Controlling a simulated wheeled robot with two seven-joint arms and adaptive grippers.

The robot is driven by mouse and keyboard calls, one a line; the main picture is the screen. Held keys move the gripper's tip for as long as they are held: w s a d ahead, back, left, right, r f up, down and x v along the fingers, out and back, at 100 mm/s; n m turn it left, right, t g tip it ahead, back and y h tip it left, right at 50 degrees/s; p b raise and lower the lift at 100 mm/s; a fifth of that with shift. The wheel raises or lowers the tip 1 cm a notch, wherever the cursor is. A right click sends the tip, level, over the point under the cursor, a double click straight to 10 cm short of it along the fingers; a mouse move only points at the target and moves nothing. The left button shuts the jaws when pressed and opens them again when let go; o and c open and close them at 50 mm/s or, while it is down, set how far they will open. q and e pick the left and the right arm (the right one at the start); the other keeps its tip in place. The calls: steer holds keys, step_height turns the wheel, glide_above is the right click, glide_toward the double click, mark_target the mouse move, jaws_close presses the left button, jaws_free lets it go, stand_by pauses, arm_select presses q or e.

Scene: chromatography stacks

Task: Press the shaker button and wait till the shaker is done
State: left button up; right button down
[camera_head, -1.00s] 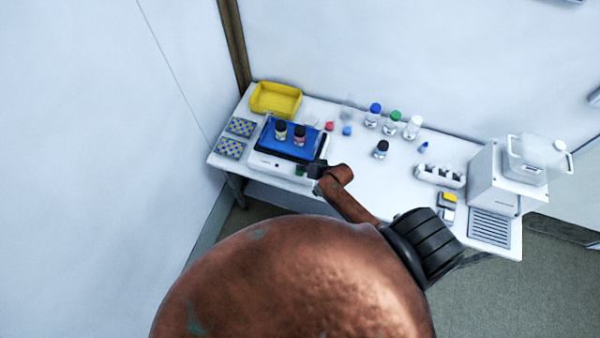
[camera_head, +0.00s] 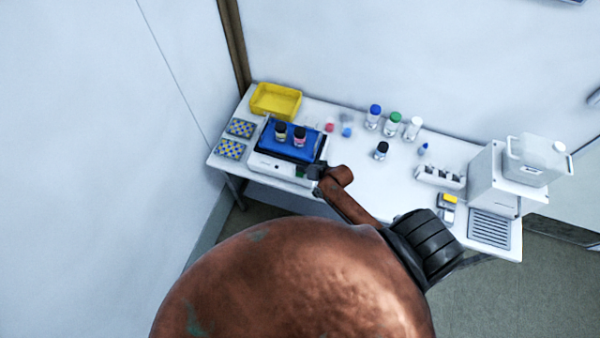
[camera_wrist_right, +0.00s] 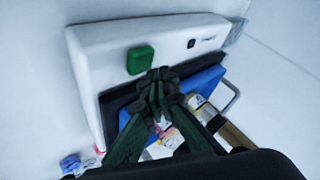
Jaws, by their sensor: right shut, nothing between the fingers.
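The white shaker (camera_head: 264,163) stands at the left of the bench with a blue top (camera_head: 290,151). Two dark-capped vials (camera_head: 281,134) stand on the blue top. The green shaker button (camera_head: 300,172) is on its front edge and shows clearly in the right wrist view (camera_wrist_right: 141,59). My right gripper (camera_head: 313,172) is shut and empty, just right of the button. In the right wrist view its closed fingertips (camera_wrist_right: 156,76) are close to the button but look apart from it. My left gripper is not in view.
A yellow bin (camera_head: 275,101) and blue-yellow racks (camera_head: 231,149) are at the left. Capped bottles (camera_head: 392,125) stand at the back, with a dark-capped vial (camera_head: 381,150) in front. A white machine (camera_head: 492,182) stands at the right. The bench middle is mostly clear.

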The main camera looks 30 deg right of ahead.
steer(key=shift+f, duration=0.2)
steer(key=shift+f, duration=0.2)
